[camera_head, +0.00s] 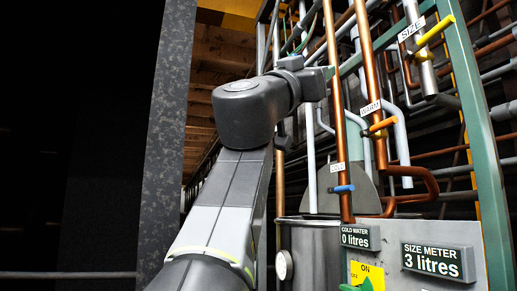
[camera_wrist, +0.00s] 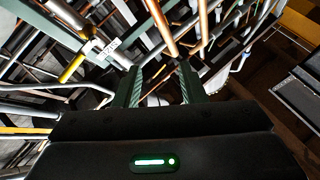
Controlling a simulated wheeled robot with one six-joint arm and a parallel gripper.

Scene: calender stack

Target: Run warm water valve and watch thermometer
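The warm water valve has an orange handle (camera_head: 382,125) below a WARM label (camera_head: 370,108) on a copper pipe. A round dial (camera_head: 284,265), perhaps the thermometer, is on the side of the grey metal tank (camera_head: 312,250); its reading is too small to tell. My gripper (camera_wrist: 158,75) is open, with nothing visible between its fingers in the wrist view. In the head view it is mostly hidden behind my arm's wrist, up and left of the orange handle and apart from it. I cannot make out the orange handle in the wrist view.
A yellow handle (camera_head: 435,30) is at the upper right by the SIZE label (camera_head: 411,30). A blue handle (camera_head: 342,188) is below the COLD label (camera_head: 338,168). Displays read cold water 0 litres (camera_head: 355,237) and size meter 3 litres (camera_head: 438,262). Pipes and a green frame (camera_head: 478,130) crowd the area.

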